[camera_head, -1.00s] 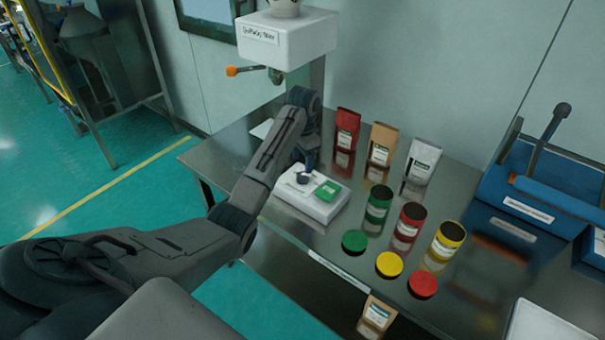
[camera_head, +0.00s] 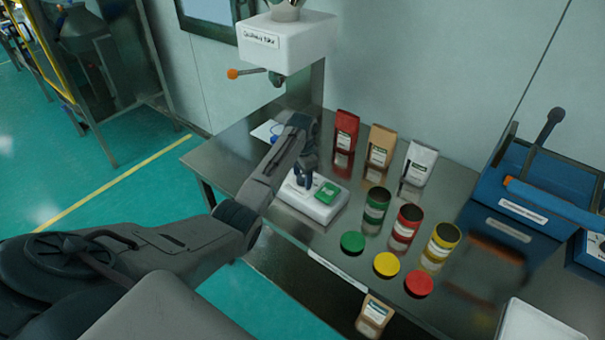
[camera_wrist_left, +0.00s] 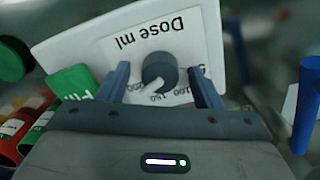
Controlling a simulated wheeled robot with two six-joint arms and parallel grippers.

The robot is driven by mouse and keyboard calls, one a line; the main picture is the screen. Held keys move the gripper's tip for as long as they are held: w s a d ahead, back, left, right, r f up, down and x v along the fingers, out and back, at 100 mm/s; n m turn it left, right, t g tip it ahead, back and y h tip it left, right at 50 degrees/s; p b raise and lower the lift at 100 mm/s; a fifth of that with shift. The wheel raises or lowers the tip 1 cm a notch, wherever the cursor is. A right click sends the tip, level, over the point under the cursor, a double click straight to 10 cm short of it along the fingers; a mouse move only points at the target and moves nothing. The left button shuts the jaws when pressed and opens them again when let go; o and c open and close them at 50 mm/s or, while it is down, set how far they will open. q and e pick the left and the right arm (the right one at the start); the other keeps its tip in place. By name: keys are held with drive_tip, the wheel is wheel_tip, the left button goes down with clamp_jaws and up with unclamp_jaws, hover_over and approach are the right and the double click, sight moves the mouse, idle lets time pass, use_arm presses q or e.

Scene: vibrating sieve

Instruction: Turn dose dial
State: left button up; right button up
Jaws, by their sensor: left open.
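The dose dial (camera_wrist_left: 160,71) is a dark round knob with a pale pointer on a label reading "Dose ml" in the left wrist view. It sits on a white dosing box (camera_head: 318,208), which stands on the metal table in the head view. My left gripper (camera_wrist_left: 163,88) is open, its two blue-grey fingers on either side of the dial. A gap shows between each finger and the knob. In the head view the left gripper (camera_head: 304,178) is over the box and hides the dial. My right gripper is not in view.
A green button plate (camera_head: 328,192) is beside the dial on the box. Green, red and yellow cans (camera_head: 376,205) with matching lids (camera_head: 387,264) stand to the right. Bags (camera_head: 381,146) stand behind. A white dispenser head (camera_head: 287,42) overhangs the table (camera_head: 225,160).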

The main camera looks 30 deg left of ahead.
use_arm(q)
drive_tip(key=shift+f, duration=0.1)
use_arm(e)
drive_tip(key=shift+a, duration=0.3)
use_arm(q)
drive_tip(key=c, duration=1)
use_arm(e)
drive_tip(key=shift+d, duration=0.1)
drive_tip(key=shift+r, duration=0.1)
